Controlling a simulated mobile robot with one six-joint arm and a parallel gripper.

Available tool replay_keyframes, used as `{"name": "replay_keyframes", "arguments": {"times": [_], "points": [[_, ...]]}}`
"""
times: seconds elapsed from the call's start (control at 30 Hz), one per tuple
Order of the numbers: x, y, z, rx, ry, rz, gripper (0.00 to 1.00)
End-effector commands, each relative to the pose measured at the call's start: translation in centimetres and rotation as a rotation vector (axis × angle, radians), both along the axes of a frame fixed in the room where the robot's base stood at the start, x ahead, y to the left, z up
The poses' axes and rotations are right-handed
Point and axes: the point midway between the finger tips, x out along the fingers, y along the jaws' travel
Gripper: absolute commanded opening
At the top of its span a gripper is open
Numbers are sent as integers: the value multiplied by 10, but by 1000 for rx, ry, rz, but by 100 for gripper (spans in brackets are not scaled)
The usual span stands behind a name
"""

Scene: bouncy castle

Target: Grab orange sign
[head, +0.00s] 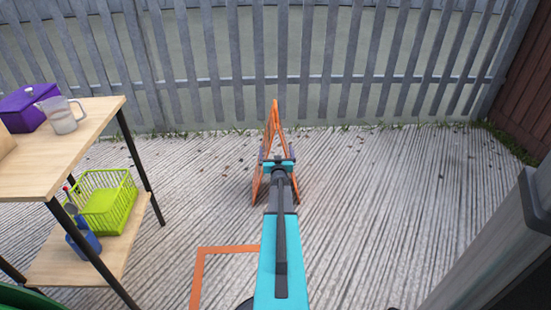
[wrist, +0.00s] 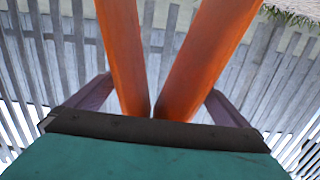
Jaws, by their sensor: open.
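The orange sign (head: 274,122) stands upright as an A-frame on the plank floor, in front of the grey fence. My gripper (head: 277,155) is at the sign, with one finger to either side of it in the head view. My arm hides part of the sign's lower half. In the wrist view two orange panels of the sign (wrist: 124,55) come together between the spread fingers of my gripper (wrist: 158,90). The fingers look apart from the panels there. The jaws are open.
A wooden shelf table (head: 75,120) stands at the left, with a purple box (head: 27,108), a clear jug (head: 62,115) and a green basket (head: 105,203). An orange outline (head: 197,275) marks the floor. A grey post (head: 480,245) stands at the right. The floor right of the sign is clear.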

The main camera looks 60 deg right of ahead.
Motion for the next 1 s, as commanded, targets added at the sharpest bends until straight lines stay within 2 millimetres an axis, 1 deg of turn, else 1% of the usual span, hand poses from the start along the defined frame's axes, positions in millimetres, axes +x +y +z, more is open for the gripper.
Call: {"name": "replay_keyframes", "arguments": {"times": [0.23,0.43,0.57,1.0], "points": [[16,-21,-8,-1,-1,1,100],[25,-34,-6,-1,-1,1,100],[27,-37,-5,0,0,2,100],[27,-37,-5,0,0,2,100]]}}
